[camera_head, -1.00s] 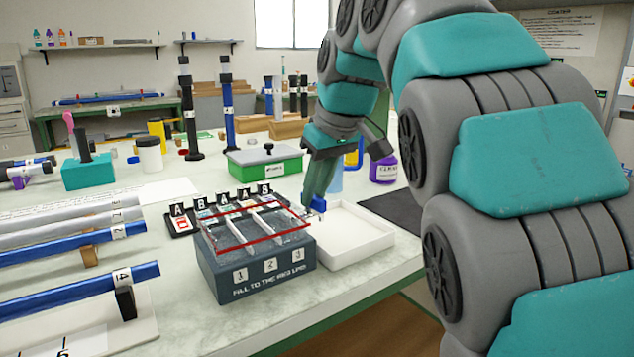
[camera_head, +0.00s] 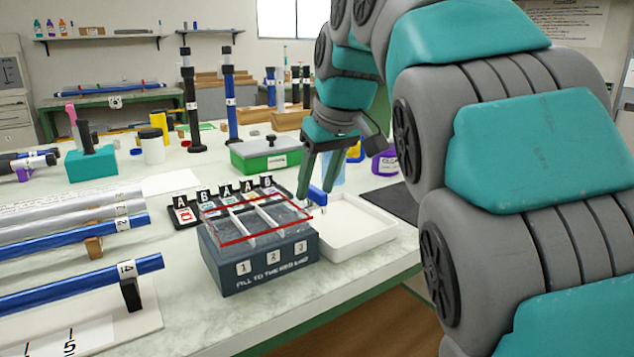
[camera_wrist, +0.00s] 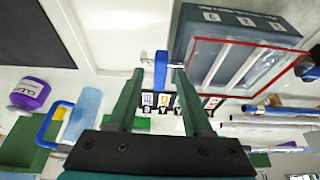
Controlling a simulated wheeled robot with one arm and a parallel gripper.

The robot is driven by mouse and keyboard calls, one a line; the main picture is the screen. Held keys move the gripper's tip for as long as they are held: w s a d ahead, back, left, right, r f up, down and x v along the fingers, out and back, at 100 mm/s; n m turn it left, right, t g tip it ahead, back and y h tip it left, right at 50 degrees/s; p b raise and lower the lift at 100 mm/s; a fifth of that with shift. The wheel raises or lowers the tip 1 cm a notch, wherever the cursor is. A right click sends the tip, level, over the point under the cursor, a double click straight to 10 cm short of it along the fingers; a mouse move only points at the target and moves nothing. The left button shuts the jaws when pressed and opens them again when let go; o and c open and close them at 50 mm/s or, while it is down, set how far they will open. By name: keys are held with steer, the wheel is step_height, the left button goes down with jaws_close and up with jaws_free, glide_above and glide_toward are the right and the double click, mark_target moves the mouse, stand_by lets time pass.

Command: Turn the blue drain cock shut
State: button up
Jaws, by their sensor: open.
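The blue drain cock (camera_head: 318,196) sticks out from the right side of the dark tank (camera_head: 262,262), above the white tray. In the wrist view its blue handle (camera_wrist: 161,70) lies between my two fingertips, with a small pale stem beside it. My gripper (camera_head: 315,199) is open, fingers pointing down at the cock. In the wrist view the fingers (camera_wrist: 160,72) stand on either side of the handle, with a gap visible at each side. The tank has a red line around it and several clear-walled compartments, labelled 1, 2, 3 on the front.
The white tray (camera_head: 372,244) sits right of the tank. Lettered A and B cards (camera_head: 185,214) stand behind it. Blue and grey rods (camera_head: 70,240) lie on the left. The bench's front edge is close.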

steer(key=shift+r, duration=0.2)
steer(key=p+v, duration=0.1)
steer(key=v, duration=0.6)
steer(key=shift+r+p, duration=0.25)
steer(key=shift+p, duration=0.05)
steer(key=shift+s, duration=0.1)
steer(key=s+d+f+m+g+h, duration=0.1)
steer(key=s+d+f, duration=0.3)
steer(key=s+f, duration=0.6)
steer(key=s+d+f+m+g, duration=0.2)
steer(key=s+d+f, duration=0.3)
steer(key=s+f, duration=0.5)
steer(key=s+d+f+m+g+h, duration=0.1)
steer(key=s+d+f+m+g, duration=0.1)
steer(key=s+d+f, duration=0.3)
steer(key=s+f+m, duration=0.1)
steer(key=s+f, duration=0.3)
steer(key=f, duration=0.6)
steer(key=shift+s+m+g+h, duration=0.3)
steer(key=shift+s, duration=0.1)
